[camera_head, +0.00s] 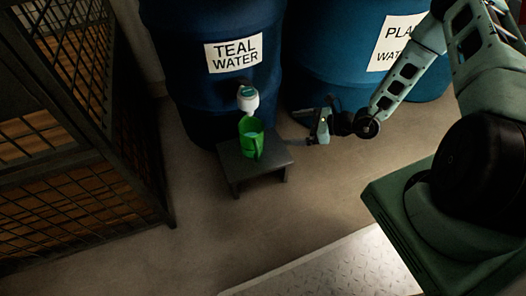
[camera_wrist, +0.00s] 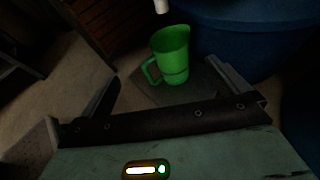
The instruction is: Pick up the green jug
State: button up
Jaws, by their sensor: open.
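The green jug (camera_head: 251,139) stands upright on a small dark stool (camera_head: 257,170), under the white tap (camera_head: 248,98) of the barrel labelled TEAL WATER. My gripper (camera_head: 310,141) is to the right of the stool, apart from the jug. In the wrist view the jug (camera_wrist: 171,55) stands beyond and between my spread fingers (camera_wrist: 165,90), with its handle toward the left. The gripper is open and empty.
The blue TEAL WATER barrel (camera_head: 213,85) stands behind the stool. A second blue barrel (camera_head: 340,62), partly hidden by my arm, is on the right. A dark mesh cage (camera_head: 75,160) stands on the left. Floor in front of the stool is clear.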

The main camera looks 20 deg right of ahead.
jog(key=f, duration=0.2)
jog(key=b, duration=0.5)
send_near(240, 129)
jog(key=shift+m, duration=0.4)
jog(key=b+x, duration=0.4)
jog(key=shift+s+a+f, duration=0.1)
jog(key=shift+s+f, duration=0.05)
jog(key=shift+f, duration=0.05)
jog(key=shift+a, duration=0.15)
jog(key=shift+r, duration=0.15)
jog(key=c, duration=1.7)
jog(key=shift+r, duration=0.1)
